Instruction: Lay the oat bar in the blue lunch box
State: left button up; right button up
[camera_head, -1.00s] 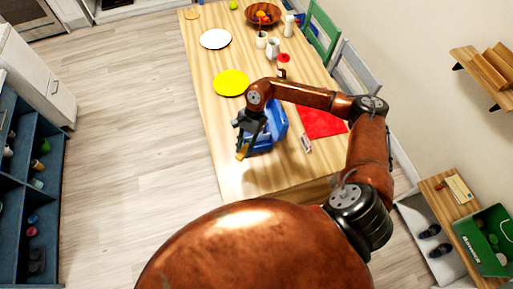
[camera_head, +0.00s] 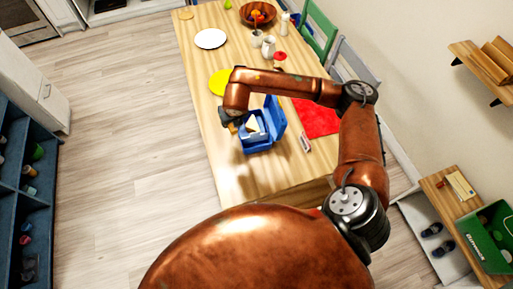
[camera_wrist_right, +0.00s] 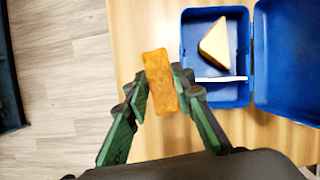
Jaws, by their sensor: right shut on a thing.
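The oat bar (camera_wrist_right: 159,92) is a golden-brown slab in the right wrist view, and my right gripper (camera_wrist_right: 161,84) is shut on it. The blue lunch box (camera_wrist_right: 213,92) stands open to the right of the bar, with its lid (camera_wrist_right: 285,60) folded to the right. It holds a pale triangular sandwich (camera_wrist_right: 215,44), and a white divider (camera_wrist_right: 222,79) runs below that. In the head view the bar (camera_head: 233,128) and gripper (camera_head: 228,119) are at the left side of the lunch box (camera_head: 262,147), partly hidden by my arm. My left gripper is out of view.
The wooden table (camera_head: 235,178) has bare room in front of the box. A yellow plate (camera_head: 217,84) lies behind the gripper, and a red cloth (camera_head: 318,118) lies right of the box. A white plate (camera_head: 210,39), mugs and a fruit bowl (camera_head: 258,12) are farther back.

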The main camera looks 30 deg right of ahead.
jog(key=w+d+r+m+g+h+b, duration=0.1)
jog(key=w+r+m+g+h, duration=0.15)
jog(key=m, duration=0.75)
jog(key=w+r+m+g+h+b, duration=0.1)
jog(key=w+m+g+b, duration=0.2)
jog(key=m, duration=0.6)
jog(key=s+d+f, duration=0.2)
jog(key=s+f, duration=0.2)
jog(key=s+d+f+p, duration=0.1)
jog(key=s+d+f, duration=0.1)
jog(key=s+f, duration=0.1)
jog(key=s+d+f+p, duration=0.1)
jog(key=s+d+f, duration=0.1)
jog(key=s+f, duration=0.2)
jog(key=shift+s+d+f, duration=0.35)
jog(key=shift+f, duration=0.05)
jog(key=shift+w+f, duration=0.1)
jog(key=shift+f, duration=0.25)
jog(key=shift+f, duration=0.6)
